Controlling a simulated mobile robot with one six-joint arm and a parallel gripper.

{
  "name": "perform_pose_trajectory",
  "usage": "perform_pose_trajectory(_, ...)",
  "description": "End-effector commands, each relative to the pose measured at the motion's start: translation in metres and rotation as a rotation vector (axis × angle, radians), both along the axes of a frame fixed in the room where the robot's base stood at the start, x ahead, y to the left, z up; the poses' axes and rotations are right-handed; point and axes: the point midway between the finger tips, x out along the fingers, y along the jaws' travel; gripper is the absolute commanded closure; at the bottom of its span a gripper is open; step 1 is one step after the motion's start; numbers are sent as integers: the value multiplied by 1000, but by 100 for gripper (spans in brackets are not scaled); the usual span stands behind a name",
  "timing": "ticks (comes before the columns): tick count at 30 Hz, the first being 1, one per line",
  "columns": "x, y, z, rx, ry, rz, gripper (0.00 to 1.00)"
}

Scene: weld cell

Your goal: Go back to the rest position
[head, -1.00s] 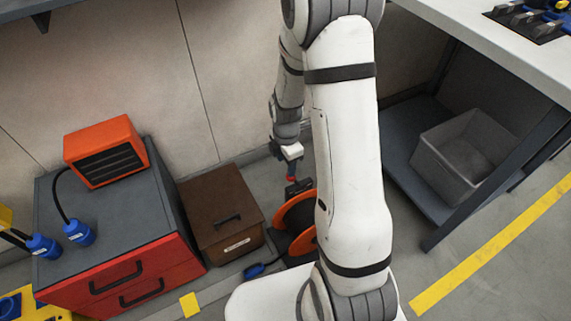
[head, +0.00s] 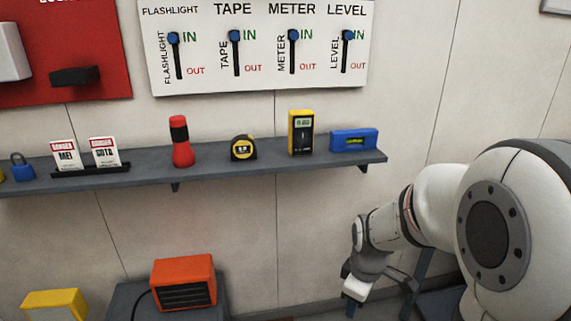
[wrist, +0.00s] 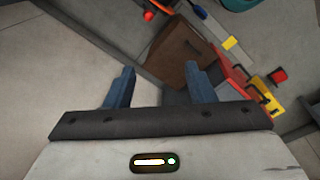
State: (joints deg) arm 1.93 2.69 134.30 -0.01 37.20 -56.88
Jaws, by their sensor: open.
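My gripper (wrist: 158,74) shows in the wrist view with its two dark blue fingers well apart and nothing between them. It is in the air, pointing down over the floor near a brown box (wrist: 172,55). In the head view my arm is bent at the lower right, with its wrist end hanging near the bottom edge. The fingertips are hard to make out there.
A wall shelf (head: 225,173) bears a red flashlight (head: 181,142), tape measure (head: 243,148), yellow meter (head: 301,133) and blue level (head: 354,140), left of my arm. An orange heater (head: 184,282) stands below. A red-fronted cabinet (wrist: 228,75) is beside the brown box.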

Motion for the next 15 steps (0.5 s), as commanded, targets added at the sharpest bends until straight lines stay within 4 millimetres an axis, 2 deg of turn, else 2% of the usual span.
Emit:
perform_pose_trajectory(1, -10, 1, 49, 10, -22, -86, 50)
perform_pose_trajectory(6, -48, 5, 141, 55, -63, -417, 50)
perform_pose_trajectory(10, -77, 7, 197, 96, -90, -649, 50)
perform_pose_trajectory(12, -90, 8, 218, 117, -101, -751, 50)
perform_pose_trajectory(15, -104, 9, 237, 139, -110, -860, 50)
